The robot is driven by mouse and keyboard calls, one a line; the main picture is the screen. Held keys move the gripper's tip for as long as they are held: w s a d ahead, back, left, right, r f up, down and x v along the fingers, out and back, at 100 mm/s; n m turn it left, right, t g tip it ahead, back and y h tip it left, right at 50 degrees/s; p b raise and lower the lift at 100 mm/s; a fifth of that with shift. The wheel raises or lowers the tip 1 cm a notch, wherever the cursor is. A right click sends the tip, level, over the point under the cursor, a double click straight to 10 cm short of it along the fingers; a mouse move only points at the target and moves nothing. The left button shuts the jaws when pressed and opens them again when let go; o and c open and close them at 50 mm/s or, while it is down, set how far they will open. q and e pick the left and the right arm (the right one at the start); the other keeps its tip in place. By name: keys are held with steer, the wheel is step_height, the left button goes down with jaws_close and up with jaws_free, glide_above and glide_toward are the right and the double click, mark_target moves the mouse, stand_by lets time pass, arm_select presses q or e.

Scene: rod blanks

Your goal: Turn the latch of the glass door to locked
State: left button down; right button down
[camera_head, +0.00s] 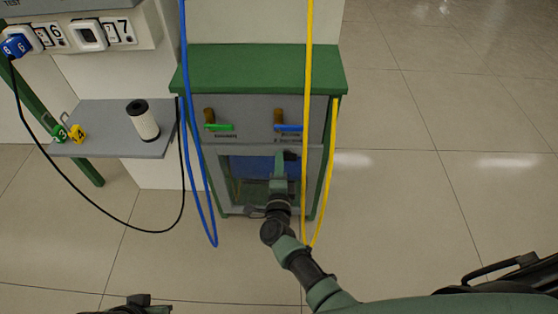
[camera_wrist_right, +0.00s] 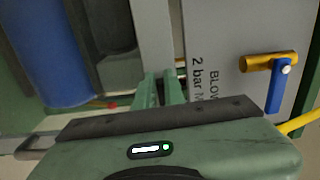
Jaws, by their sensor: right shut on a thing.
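The glass door (camera_head: 246,190) is the grey-framed lower front of the cabinet, with a dark pane. It looks closed in the head view. My right gripper (camera_head: 287,157) is at the upper right part of the door frame. In the right wrist view its green fingers (camera_wrist_right: 165,88) are shut at the frame, on what seems to be the door's latch. The fingers hide the latch, so its angle cannot be told. A blue cylinder (camera_wrist_right: 55,55) stands behind the pane.
Above the door are a green-handled valve (camera_head: 218,127) and a blue-handled valve (camera_head: 288,127). A blue hose (camera_head: 198,165) and a yellow hose (camera_head: 308,100) hang in front of the cabinet, the yellow one close to my right arm. A grey shelf (camera_head: 105,125) with a white spool is left.

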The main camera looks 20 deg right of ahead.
steer(key=shift+s+d+f, duration=0.1)
steer(key=shift+d+f, duration=0.05)
steer(key=shift+d, duration=0.15)
steer(key=c, duration=1.5)
jaws_free()
arm_select(q)
steer(key=shift+d, duration=0.1)
arm_select(e)
steer(key=shift+a, duration=0.1)
arm_select(q)
steer(key=shift+w+r+p, duration=0.1)
steer(key=shift+r+p, duration=0.15)
steer(key=shift+p, duration=0.4)
arm_select(e)
steer(key=v, duration=0.7)
steer(key=shift+s, duration=0.35)
arm_select(q)
steer(key=shift+w+r, duration=0.1)
steer(key=shift+r, duration=0.05)
arm_select(e)
steer(key=shift+a, duration=0.1)
